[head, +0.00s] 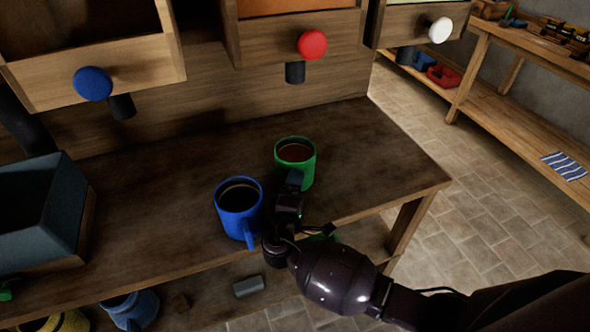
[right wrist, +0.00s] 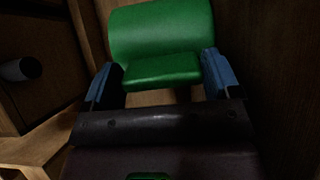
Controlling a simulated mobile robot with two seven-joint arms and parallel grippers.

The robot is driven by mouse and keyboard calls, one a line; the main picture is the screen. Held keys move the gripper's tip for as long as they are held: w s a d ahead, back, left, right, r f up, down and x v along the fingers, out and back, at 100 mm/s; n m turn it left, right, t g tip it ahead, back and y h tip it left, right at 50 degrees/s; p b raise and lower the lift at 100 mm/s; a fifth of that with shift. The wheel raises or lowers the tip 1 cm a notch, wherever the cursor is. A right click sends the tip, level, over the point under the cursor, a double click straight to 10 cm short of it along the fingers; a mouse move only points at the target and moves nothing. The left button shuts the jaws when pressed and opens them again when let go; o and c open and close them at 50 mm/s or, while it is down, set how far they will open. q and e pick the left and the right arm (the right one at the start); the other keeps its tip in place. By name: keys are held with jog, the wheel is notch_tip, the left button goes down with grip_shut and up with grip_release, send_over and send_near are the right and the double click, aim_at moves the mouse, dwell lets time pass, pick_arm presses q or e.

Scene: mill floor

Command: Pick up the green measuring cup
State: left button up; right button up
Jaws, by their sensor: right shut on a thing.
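The green measuring cup (head: 308,172) stands upright on the wooden table, with brown contents showing inside it. In the right wrist view the green cup (right wrist: 160,32) fills the top middle, and its green handle lies between the two blue-grey fingers. My right gripper (head: 293,182) reaches the cup's near side and is shut on its handle. The gripper also shows in the right wrist view (right wrist: 161,80). The fingertips partly hide the cup's near side in the head view. My left gripper is not in view.
A blue mug (head: 238,212) with dark contents stands just left of my right gripper. A dark bin (head: 38,215) sits at the table's left. Drawers with blue, red (head: 312,44) and white knobs hang above the back. The table right of the cup is clear.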

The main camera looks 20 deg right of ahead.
jog(key=shift+c, duration=1.3)
jog(key=shift+r, duration=0.4)
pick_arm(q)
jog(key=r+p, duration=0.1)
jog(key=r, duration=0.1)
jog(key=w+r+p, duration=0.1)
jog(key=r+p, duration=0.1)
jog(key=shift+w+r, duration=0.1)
pick_arm(e)
notch_tip(320, 180, up, 19)
jog(key=shift+r, duration=0.2)
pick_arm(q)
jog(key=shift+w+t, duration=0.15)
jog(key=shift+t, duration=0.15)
